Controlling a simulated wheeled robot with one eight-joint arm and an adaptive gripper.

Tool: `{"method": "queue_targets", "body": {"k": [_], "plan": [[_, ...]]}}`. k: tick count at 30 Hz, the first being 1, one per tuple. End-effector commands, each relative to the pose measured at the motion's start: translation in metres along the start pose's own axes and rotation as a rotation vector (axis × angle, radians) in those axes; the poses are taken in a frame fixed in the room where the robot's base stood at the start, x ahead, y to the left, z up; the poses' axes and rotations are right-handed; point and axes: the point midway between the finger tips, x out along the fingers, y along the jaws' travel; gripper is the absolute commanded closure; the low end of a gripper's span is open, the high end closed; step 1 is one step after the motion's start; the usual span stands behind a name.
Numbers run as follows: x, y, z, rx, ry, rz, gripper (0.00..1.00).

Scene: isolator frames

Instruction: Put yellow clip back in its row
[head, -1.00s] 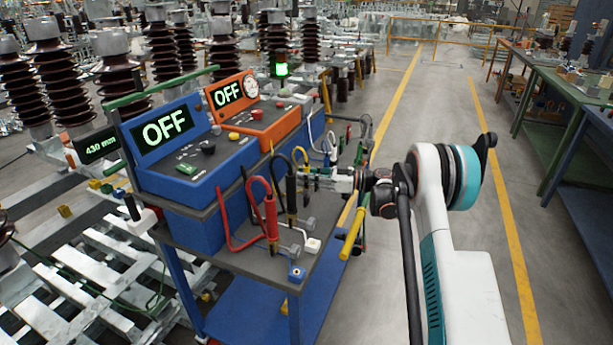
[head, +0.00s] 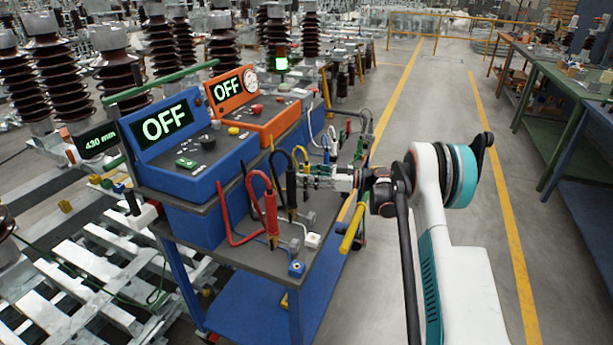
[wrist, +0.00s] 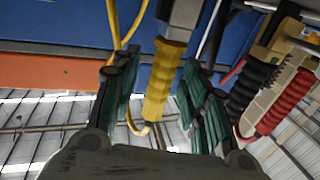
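The yellow clip (wrist: 165,75) shows in the wrist view with a ribbed yellow grip, a grey metal end and a yellow lead. It stands between the dark green fingers of my gripper (wrist: 162,88). The fingers are apart, with a visible gap on the left side of the clip; contact on the right side is unclear. In the head view my gripper (head: 318,177) is at the right edge of the cart's top, beside the black clip (head: 291,188). The red clip (head: 270,215) stands nearer the front. The yellow clip's body is mostly hidden there.
The cart's grey top (head: 262,258) also carries a blue tester (head: 190,165) and an orange tester (head: 270,122), both showing OFF. Black and red clips crowd the right of the wrist view. A yellow bar (head: 352,228) juts at the cart's right edge. The floor to the right is clear.

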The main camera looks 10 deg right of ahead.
Motion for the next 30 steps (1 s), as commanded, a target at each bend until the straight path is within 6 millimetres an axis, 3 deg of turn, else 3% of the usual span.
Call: {"method": "queue_targets", "body": {"k": [8, 21, 30], "plan": [[-0.008, 0.000, 0.000, 0.000, 0.000, 0.001, 0.59], [-0.089, 0.001, 0.001, 0.000, 0.000, 0.003, 0.59], [-0.118, 0.000, 0.001, 0.000, 0.000, 0.000, 0.59]]}}
